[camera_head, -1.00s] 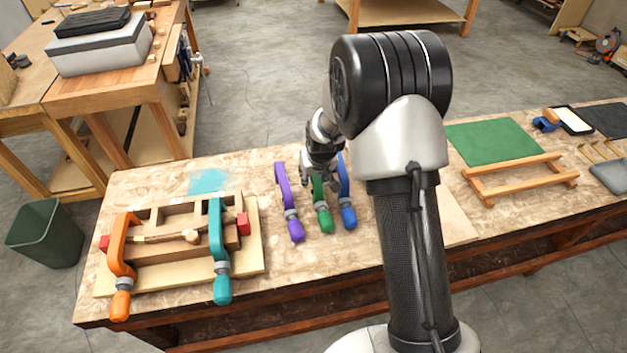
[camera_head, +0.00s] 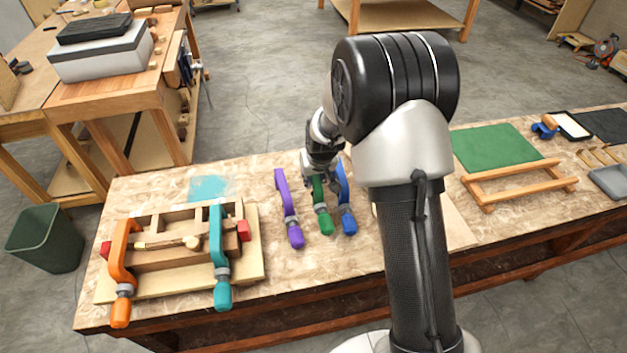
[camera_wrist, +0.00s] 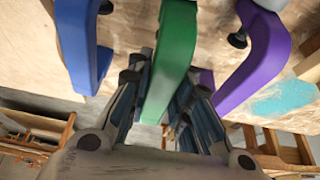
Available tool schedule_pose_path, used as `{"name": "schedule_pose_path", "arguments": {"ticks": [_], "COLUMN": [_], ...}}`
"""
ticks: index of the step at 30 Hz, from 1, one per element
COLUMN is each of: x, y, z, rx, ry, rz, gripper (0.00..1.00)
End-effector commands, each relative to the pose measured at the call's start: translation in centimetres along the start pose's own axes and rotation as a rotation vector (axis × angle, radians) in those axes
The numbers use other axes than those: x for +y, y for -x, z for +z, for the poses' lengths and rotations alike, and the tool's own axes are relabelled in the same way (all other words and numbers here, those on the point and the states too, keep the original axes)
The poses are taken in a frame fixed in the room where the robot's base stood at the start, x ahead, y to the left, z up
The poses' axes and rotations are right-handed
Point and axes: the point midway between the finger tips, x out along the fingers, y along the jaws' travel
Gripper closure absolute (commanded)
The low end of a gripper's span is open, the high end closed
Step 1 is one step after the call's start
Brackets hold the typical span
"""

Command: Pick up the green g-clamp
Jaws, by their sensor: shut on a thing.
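The green g-clamp (camera_head: 321,209) lies on the workbench between a purple clamp (camera_head: 288,209) and a blue clamp (camera_head: 345,200). My gripper (camera_head: 318,178) is at its far end, shut on it. In the wrist view the green g-clamp (camera_wrist: 174,60) runs between the two fingers of my gripper (camera_wrist: 158,108), one on each side. The blue clamp (camera_wrist: 82,45) is to the left there and the purple clamp (camera_wrist: 258,55) to the right, both outside the fingers. My gripper hides the far end of the green g-clamp in the head view.
A wooden form (camera_head: 172,256) with an orange clamp (camera_head: 119,270) and a teal clamp (camera_head: 218,252) stands at the bench's left. A wooden frame (camera_head: 520,182) and green mat (camera_head: 495,148) are to the right. Bare bench lies in front of the loose clamps.

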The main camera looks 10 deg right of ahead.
Motion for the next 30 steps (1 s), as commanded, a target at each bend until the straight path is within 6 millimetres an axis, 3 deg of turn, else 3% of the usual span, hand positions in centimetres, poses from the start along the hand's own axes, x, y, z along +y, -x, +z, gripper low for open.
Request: {"name": "schedule_pose_path", "arguments": {"ticks": [9,15,30], "x": [0.0,0.0,0.0], "y": [8.5,13.1,18.8], "z": [-3.8,-5.6,-7.9], "rx": [0.01,0.008,0.005], "ry": [0.0,0.001,0.001], "rz": [0.0,0.0,0.0], "gripper": [1.0,1.0,1.0]}}
